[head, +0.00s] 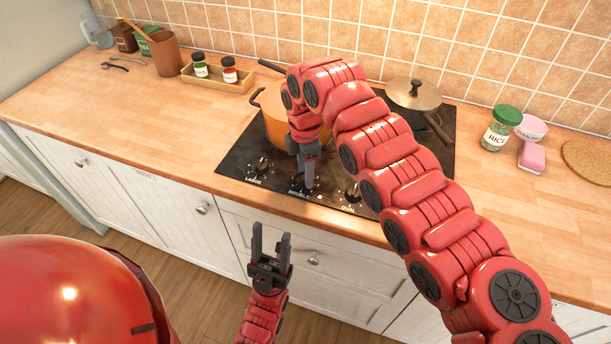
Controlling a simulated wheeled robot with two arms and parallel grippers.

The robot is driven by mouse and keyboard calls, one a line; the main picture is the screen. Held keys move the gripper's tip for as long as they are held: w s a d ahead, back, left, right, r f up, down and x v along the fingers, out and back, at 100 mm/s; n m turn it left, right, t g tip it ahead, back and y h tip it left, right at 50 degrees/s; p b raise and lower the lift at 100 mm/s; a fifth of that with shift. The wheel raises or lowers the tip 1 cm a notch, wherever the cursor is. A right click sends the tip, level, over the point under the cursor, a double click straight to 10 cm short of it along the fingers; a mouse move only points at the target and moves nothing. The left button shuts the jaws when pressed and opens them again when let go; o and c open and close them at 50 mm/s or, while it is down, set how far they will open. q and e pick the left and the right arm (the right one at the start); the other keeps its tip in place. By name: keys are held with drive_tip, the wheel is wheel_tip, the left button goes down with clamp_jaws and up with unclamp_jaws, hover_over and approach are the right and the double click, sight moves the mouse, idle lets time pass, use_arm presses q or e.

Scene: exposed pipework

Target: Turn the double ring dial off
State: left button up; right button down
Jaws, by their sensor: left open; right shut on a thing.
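The black cooktop (238,160) is set in the wooden counter, with a row of dials along its front edge. The double ring dial (297,184) is the middle one, above the label "DOUBLE". My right gripper (307,184) reaches down from above and is shut on this dial; the fingers hide much of it, so its pointer cannot be read. The dial labelled "LARGE" (261,166) is to the left and the one labelled "OVAL" (351,192) to the right. My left gripper (271,229) is open and empty, in front of the cabinet doors below the counter edge.
An orange pot (277,125) stands on the cooktop just behind my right gripper. A lidded pan (413,97) is at the back right.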

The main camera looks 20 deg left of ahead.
drive_tip(key=shift+n+b, duration=0.4)
drive_tip(key=shift+n, duration=0.6)
drive_tip(key=shift+c, duration=1.9)
unclamp_jaws()
wheel_tip(320, 180, up, 8)
drive_tip(key=shift+a+r+b, duration=0.1)
drive_tip(key=shift+b, duration=0.25)
wheel_tip(320, 180, up, 9)
drive_tip(key=p, duration=0.7)
drive_tip(key=shift+r, duration=0.15)
